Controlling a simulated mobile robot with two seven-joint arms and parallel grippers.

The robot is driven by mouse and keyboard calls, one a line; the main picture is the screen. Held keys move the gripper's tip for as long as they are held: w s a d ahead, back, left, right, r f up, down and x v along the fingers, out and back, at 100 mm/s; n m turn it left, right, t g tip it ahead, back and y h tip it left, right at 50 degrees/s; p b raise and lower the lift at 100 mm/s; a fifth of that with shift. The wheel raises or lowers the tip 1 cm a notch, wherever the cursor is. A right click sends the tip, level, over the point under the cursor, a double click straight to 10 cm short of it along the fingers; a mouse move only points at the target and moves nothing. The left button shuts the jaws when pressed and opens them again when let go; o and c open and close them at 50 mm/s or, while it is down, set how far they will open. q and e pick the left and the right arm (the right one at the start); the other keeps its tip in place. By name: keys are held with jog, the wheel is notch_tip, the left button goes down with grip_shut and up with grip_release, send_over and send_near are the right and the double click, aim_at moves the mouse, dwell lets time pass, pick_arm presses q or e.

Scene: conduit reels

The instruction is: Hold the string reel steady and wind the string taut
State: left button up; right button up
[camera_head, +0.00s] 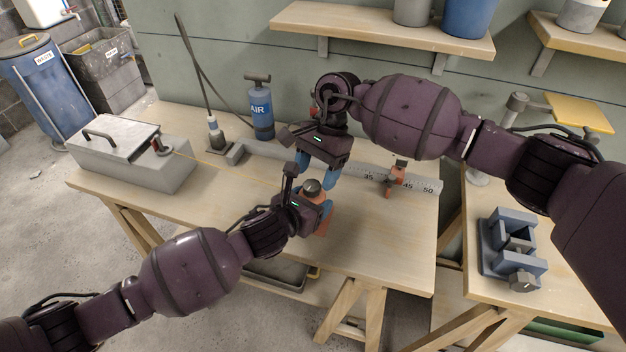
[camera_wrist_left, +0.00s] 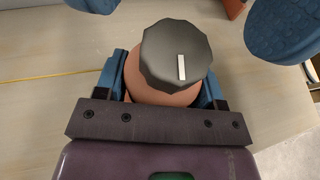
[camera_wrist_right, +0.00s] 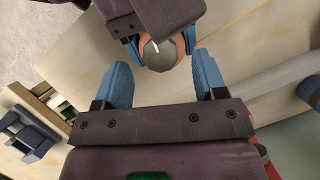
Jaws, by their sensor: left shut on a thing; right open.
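The string reel has an orange-brown body (camera_wrist_left: 160,98) and a dark faceted knob (camera_wrist_left: 178,55) with a white mark on top. In the head view its knob (camera_head: 312,186) shows near the front middle of the bench. My left gripper (camera_head: 313,203) is shut on the reel body, its blue fingers on either side. My right gripper (camera_head: 316,174) is open just behind the reel. In the right wrist view the knob (camera_wrist_right: 161,53) lies just beyond and between its open fingertips. A thin yellow string (camera_wrist_left: 50,75) runs left from the reel across the bench. Its far end is hidden.
A long ruler (camera_head: 350,178) with an orange clamp (camera_head: 397,178) lies behind the reel. A grey lidded box (camera_head: 130,150) stands at left, a blue AIR bottle (camera_head: 260,112) at the back. A blue-grey vise (camera_head: 512,250) is on the right bench.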

jog(key=shift+x, duration=1.25)
jog(key=c, duration=0.9)
jog(key=shift+m+t+y, duration=0.4)
jog(key=shift+m, duration=0.9)
jog(key=shift+c, duration=0.2)
jog(key=o, duration=0.9)
jog(key=shift+o, duration=0.2)
jog(key=v, duration=1.2)
jog(key=shift+c, duration=0.3)
